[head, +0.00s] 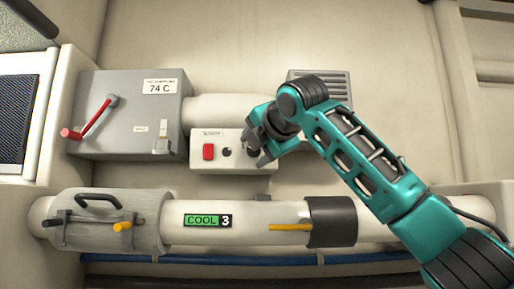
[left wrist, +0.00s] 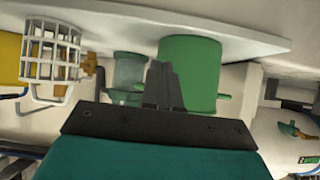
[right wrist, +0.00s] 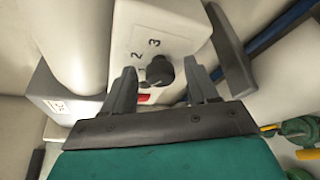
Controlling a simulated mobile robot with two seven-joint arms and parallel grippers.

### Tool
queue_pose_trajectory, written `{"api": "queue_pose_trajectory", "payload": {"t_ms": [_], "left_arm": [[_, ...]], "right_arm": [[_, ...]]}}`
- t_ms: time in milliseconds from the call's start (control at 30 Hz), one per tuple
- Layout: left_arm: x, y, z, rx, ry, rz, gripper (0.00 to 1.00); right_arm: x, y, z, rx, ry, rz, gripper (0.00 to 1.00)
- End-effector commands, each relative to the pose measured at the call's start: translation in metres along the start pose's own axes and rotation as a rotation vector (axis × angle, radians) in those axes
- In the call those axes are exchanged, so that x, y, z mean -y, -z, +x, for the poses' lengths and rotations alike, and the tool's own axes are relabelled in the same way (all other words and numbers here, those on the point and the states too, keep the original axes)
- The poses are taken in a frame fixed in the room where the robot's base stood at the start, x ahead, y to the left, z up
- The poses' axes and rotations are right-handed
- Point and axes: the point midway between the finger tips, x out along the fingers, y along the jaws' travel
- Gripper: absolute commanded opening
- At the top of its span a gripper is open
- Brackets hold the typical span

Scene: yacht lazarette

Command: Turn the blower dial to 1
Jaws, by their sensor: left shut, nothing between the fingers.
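The blower box is a small white box (head: 233,165) in the head view, with a red switch (head: 208,152) and a small dark round part (head: 227,151) on its face. In the right wrist view the black dial (right wrist: 160,71) sits on this box, with the numbers 2 and 3 readable beside it and a 1 partly visible. I cannot tell its setting. My right gripper (head: 257,152) is at the box's right part. Its open fingers (right wrist: 161,90) lie on either side of the dial in the right wrist view; contact is unclear. My left gripper (left wrist: 164,85) is shut and empty.
A grey box (head: 135,110) with a red lever (head: 90,125) and a 74 C label stands left. A white pipe marked COOL 3 (head: 265,222) runs below. A vented grey box (head: 322,88) is behind. Near my left gripper are a green cylinder (left wrist: 188,70) and white cage (left wrist: 52,62).

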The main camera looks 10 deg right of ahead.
Motion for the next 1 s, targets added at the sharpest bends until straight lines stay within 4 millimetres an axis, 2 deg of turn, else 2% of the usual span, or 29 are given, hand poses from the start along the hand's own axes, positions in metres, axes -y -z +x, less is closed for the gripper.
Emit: {"api": "queue_pose_trajectory", "payload": {"t_ms": [167,300,367,600,800,1000], "left_arm": [[0.000,-0.001,0.000,0.001,0.000,0.000,0.00],[0.000,-0.004,0.002,0.001,0.000,0.000,0.00],[0.000,-0.006,0.004,0.001,0.000,0.000,0.00],[0.000,-0.016,0.011,0.001,0.000,0.000,0.00],[0.000,-0.020,0.014,0.001,0.000,0.000,0.00],[0.000,-0.022,0.015,0.000,0.000,0.001,0.00]], "right_arm": [[0.000,0.000,0.000,0.000,0.000,0.001,0.58],[0.001,0.000,-0.010,0.000,-0.002,0.001,0.58],[0.001,0.000,-0.019,0.001,-0.003,0.001,0.58],[0.001,0.000,-0.072,0.002,-0.005,0.000,0.58],[0.001,0.000,-0.110,0.002,-0.004,-0.001,0.58],[0.000,0.000,-0.128,0.000,-0.001,0.000,0.58]]}}
